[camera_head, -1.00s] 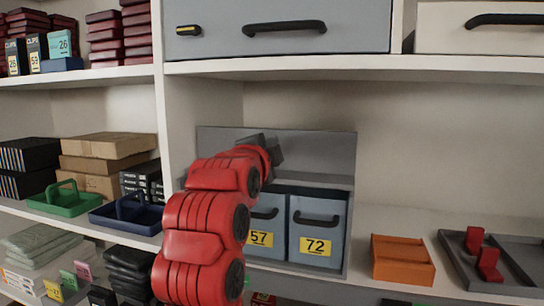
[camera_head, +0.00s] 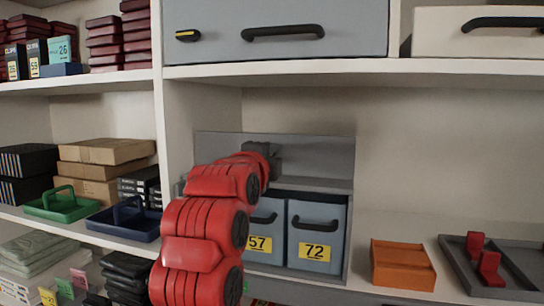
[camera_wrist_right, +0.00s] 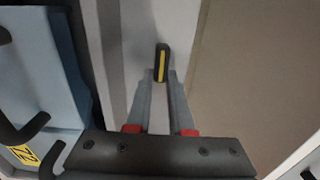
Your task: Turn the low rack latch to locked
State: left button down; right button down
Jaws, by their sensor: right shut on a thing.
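The low rack (camera_head: 310,150) is a grey frame with a tall back panel, standing on the middle shelf. Its latch (camera_wrist_right: 162,58) is a small black handle with a yellow stripe, seen in the right wrist view. It points nearly straight up in that picture. My right gripper (camera_wrist_right: 161,80) is shut on the latch, a fingertip on each side of its lower end. In the head view my right gripper (camera_head: 265,160) is in front of the rack's back panel, and the latch is hidden behind it and my red arm. My left gripper is not in view.
Blue bins (camera_head: 316,233) numbered 57 and 72 sit in the rack. A grey drawer (camera_head: 340,38) above has its own black and yellow latch (camera_head: 188,35). An orange box (camera_head: 402,265) and a dark tray (camera_head: 510,280) lie to the right. Shelf space behind them is clear.

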jog(key=shift+f, duration=0.1)
jog(key=c, duration=0.8)
grip_release()
jog(key=b+v, duration=0.1)
jog(key=v, duration=1.6)
jog(key=shift+s, duration=0.2)
